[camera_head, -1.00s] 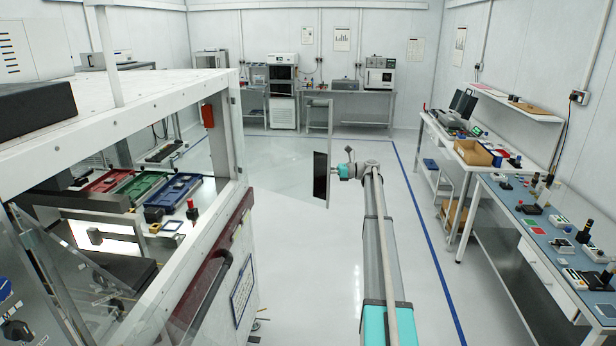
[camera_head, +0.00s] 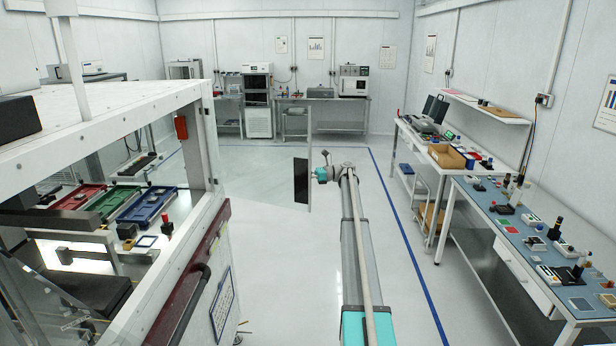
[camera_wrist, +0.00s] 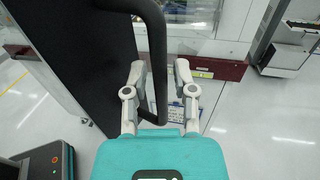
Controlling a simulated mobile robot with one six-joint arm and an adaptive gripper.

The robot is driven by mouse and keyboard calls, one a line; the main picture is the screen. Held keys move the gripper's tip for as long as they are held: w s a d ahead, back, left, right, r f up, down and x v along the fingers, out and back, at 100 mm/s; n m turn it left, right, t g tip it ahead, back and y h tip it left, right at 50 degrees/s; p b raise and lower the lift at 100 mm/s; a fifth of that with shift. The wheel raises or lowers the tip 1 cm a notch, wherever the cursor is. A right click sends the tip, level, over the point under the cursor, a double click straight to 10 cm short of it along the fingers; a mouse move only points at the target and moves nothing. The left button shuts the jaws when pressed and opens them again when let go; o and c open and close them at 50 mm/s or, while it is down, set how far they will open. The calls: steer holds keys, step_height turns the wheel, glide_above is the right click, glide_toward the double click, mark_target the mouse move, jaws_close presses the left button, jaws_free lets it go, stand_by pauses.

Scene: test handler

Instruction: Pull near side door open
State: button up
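The near side door shows in the head view as a thin grey frame edge (camera_head: 309,172) with a black plate (camera_head: 300,182). Its see-through pane stands swung out from the white test handler (camera_head: 170,98), whose side opening is clear. My gripper (camera_head: 317,174) is at the plate's right side. In the wrist view, a black bar handle (camera_wrist: 157,55) curves down between the two fingers of my gripper (camera_wrist: 160,66). Gaps show beside the bar, so the fingers look open around it. The black plate (camera_wrist: 70,50) fills the upper left there.
A blue-topped workbench (camera_head: 485,205) with several small devices stands on the right. Red, green and blue trays lie inside the handler, the blue tray (camera_head: 147,205) nearest its opening. The floor (camera_head: 275,260) between handler and bench is clear apart from my arm.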

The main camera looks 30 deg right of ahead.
steer(key=shift+o, duration=0.3)
steer(key=shift+d, duration=0.15)
steer(key=v, duration=0.7)
steer(key=shift+d, duration=0.2)
steer(key=shift+s, duration=0.1)
